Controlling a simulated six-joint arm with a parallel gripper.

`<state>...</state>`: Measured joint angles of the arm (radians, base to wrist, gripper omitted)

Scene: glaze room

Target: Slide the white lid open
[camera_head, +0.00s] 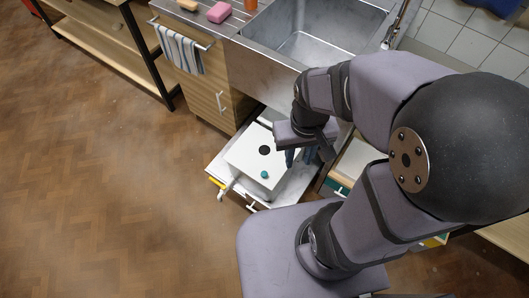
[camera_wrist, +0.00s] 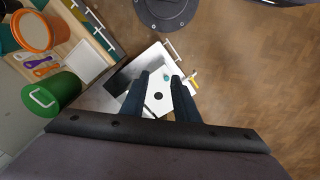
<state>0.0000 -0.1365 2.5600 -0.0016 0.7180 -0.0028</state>
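The white lid (camera_head: 250,152) is a flat plate with a round black hole and a small teal knob (camera_head: 264,174). It lies on a white box in an open drawer (camera_head: 292,190). In the wrist view the lid (camera_wrist: 157,106) shows between my fingers, with the hole and knob (camera_wrist: 166,76) visible. My gripper (camera_head: 301,158) is over the lid's right side, its dark blue fingers pointing down. In the wrist view my gripper (camera_wrist: 161,77) is open, with nothing held between its fingers. I cannot tell whether the fingers touch the lid. My arm hides part of the box's far right.
A steel sink (camera_head: 312,35) and counter stand behind the drawer. A striped towel (camera_head: 180,48) hangs at the left. Open wooden floor (camera_head: 110,190) is at the left.

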